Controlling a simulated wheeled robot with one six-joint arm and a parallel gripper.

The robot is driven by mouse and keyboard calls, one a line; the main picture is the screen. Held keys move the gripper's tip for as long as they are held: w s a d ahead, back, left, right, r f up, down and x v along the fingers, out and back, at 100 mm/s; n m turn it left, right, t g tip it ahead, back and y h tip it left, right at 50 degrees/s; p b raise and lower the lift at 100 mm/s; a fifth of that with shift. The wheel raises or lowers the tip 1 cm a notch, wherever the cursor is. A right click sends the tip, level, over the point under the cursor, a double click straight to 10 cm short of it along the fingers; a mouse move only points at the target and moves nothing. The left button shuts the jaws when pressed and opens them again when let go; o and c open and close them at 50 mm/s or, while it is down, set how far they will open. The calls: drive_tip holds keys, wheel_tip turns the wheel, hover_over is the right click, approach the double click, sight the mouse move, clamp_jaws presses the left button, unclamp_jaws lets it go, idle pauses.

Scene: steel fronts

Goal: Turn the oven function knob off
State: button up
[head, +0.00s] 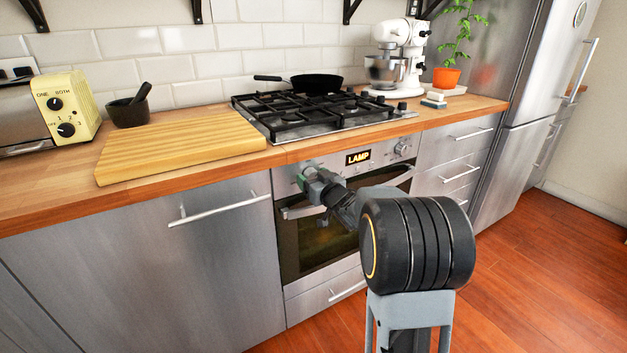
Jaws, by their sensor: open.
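The oven (312,248) is built in below the hob, with a steel control panel along its top. Its small display (358,157) reads "LAMP" in lit letters. One knob (402,148) shows at the right end of the panel. My gripper (306,178) is at the left end of the panel, close in front of it. It is open, but its fingers are small and partly hidden by its own body. Any knob at that left end is hidden behind the gripper, and I cannot tell whether the fingers touch one.
The oven handle (300,212) runs just below my gripper. A gas hob (310,116) with a black pan (316,83) sits above on the wooden worktop. A cutting board (180,147) lies left. Drawers (452,160) stand right. The red wooden floor (540,265) is clear at right.

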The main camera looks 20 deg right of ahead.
drive_tip(key=shift+w, duration=0.1)
drive_tip(key=shift+c, duration=0.2)
drive_tip(key=c, duration=0.9)
drive_tip(key=shift+f+n+b, duration=0.1)
drive_tip(key=shift+n+b, duration=0.2)
drive_tip(key=shift+b, duration=0.1)
drive_tip(key=shift+n+b, duration=0.5)
drive_tip(key=shift+n, duration=0.2)
drive_tip(key=n+b, duration=0.2)
drive_tip(key=n, duration=0.1)
drive_tip(key=shift+f+n, duration=0.1)
drive_tip(key=shift+n, duration=0.2)
drive_tip(key=n+b, duration=0.2)
drive_tip(key=n, duration=0.1)
drive_tip(key=shift+d+b, duration=0.1)
drive_tip(key=shift+b, duration=0.2)
drive_tip(key=shift+n+b, duration=0.8)
drive_tip(key=shift+n, duration=0.8)
drive_tip(key=shift+r, duration=0.2)
